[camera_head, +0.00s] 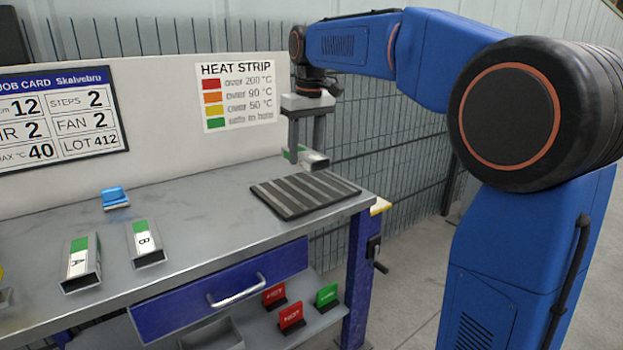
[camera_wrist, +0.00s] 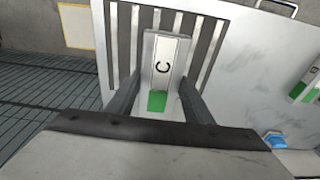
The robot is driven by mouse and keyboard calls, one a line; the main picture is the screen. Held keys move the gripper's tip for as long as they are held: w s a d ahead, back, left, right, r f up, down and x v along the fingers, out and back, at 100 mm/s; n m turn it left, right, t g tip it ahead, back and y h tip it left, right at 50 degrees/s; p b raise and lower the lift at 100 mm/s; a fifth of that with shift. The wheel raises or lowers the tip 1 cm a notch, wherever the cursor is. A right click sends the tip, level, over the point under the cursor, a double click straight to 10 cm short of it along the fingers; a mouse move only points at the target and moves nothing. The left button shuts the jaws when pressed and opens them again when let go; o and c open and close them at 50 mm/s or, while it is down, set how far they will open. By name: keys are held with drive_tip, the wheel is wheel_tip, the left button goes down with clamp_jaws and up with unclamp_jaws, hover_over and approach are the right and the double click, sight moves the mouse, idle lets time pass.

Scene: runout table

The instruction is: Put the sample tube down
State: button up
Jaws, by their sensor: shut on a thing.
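A grey rectangular sample tube labelled C (camera_wrist: 164,62), with a green end band, is held between the two fingers of my gripper (camera_wrist: 158,100). In the head view the tube (camera_head: 316,161) hangs from my gripper (camera_head: 305,150) and appears to be above the dark striped mat (camera_head: 305,208) at the right end of the table. In the wrist view the slats of the mat (camera_wrist: 206,42) lie behind and around the tube. The size of the gap between tube and mat is hard to tell.
Tube A (camera_head: 82,263) and tube B (camera_head: 147,244) lie on the grey table (camera_head: 215,215) to the left. A small blue object (camera_head: 115,197) lies behind them. A heat strip chart (camera_head: 238,92) and a job card (camera_head: 60,118) are on the back panel. Much of the table's middle is clear.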

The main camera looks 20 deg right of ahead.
sight(304, 188)
drive_tip(key=shift+f, duration=3.6)
drive_tip(key=shift+f, duration=0.1)
drive_tip(key=o, duration=1.2)
drive_tip(key=r, duration=0.4)
drive_tip(key=s+r, duration=0.1)
drive_tip(key=r, duration=0.7)
drive_tip(key=shift+s+d+r, duration=0.1)
drive_tip(key=shift+s+d, duration=0.1)
drive_tip(key=s+d+f+m+t, duration=0.1)
drive_tip(key=s+d+f, duration=0.1)
drive_tip(key=s+f, duration=0.6)
drive_tip(key=s+d+f+m+t, duration=0.1)
drive_tip(key=s+d+f, duration=0.1)
drive_tip(key=s+f, duration=0.7)
drive_tip(key=s+d+f+m+t, duration=0.1)
drive_tip(key=s+d+f, duration=0.1)
drive_tip(key=s+f, duration=0.7)
drive_tip(key=shift+s+d+f+m, duration=0.1)
drive_tip(key=shift+s+m, duration=0.2)
drive_tip(key=shift+s, duration=3.5)
